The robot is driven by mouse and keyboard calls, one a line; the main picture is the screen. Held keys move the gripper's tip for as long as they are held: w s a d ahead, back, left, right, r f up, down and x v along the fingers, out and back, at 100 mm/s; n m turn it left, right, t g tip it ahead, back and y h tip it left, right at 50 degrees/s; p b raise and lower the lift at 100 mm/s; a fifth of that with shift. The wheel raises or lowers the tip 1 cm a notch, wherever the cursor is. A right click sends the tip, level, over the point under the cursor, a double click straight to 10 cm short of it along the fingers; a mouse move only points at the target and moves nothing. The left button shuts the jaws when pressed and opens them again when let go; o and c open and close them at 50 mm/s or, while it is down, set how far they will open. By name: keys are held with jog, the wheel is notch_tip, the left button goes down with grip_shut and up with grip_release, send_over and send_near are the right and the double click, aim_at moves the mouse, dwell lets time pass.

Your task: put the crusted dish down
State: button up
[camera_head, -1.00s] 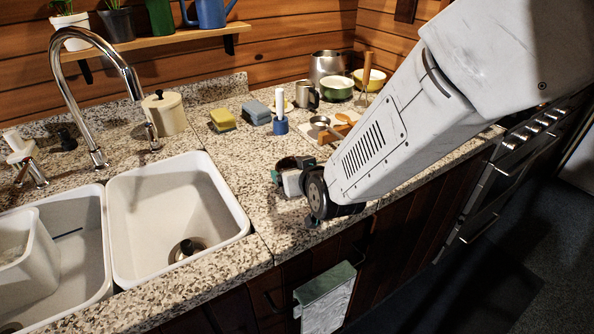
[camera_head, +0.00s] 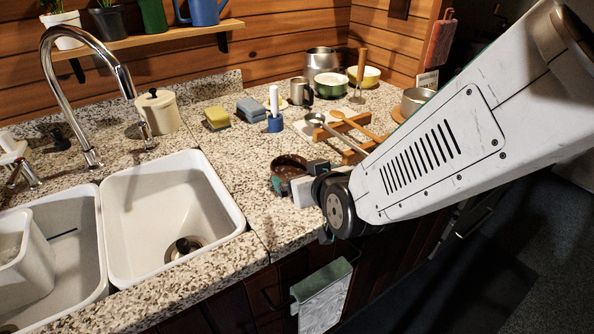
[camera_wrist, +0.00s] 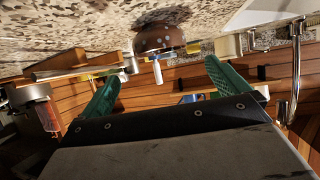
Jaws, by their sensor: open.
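The crusted dish (camera_head: 289,163) is a small round brown dish with a dark, spotted crust. It sits on the granite counter, right of the sinks. In the wrist view, where the scene appears upside down, the dish (camera_wrist: 158,37) rests on the counter at the top, beyond the fingertips. My gripper (camera_head: 297,176) is at the dish's near side, low over the counter's front part. Its two green fingers are spread apart in the wrist view (camera_wrist: 163,72), with no object clamped between them. The gripper partly hides the dish in the head view.
The white sink basin (camera_head: 175,205) lies left of the dish. Sponges (camera_head: 252,109), a blue-based brush (camera_head: 274,122), a metal mug (camera_head: 301,92) and a wooden rack (camera_head: 345,137) with a ladle stand behind. A towel (camera_head: 322,297) hangs on the cabinet front. Counter left of the dish is clear.

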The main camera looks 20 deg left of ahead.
jog(key=shift+v, duration=1.6)
jog(key=shift+w+d, duration=0.1)
jog(key=s+d+r+m+g+h, duration=0.1)
jog(key=d+r+m+g+h, duration=0.1)
jog(key=d, duration=0.8)
jog(key=d+r+m+g+h, duration=0.1)
jog(key=d+r+h, duration=0.15)
jog(key=d, duration=0.75)
jog(key=s+d+r+m+g+h, duration=0.3)
jog(key=s+d+r+m+g, duration=0.1)
jog(key=s+d, duration=1.3)
jog(key=shift+s+d+m+g, duration=0.2)
jog(key=shift+s+m+g, duration=0.15)
jog(key=shift+g, duration=0.55)
jog(key=shift+r, duration=0.1)
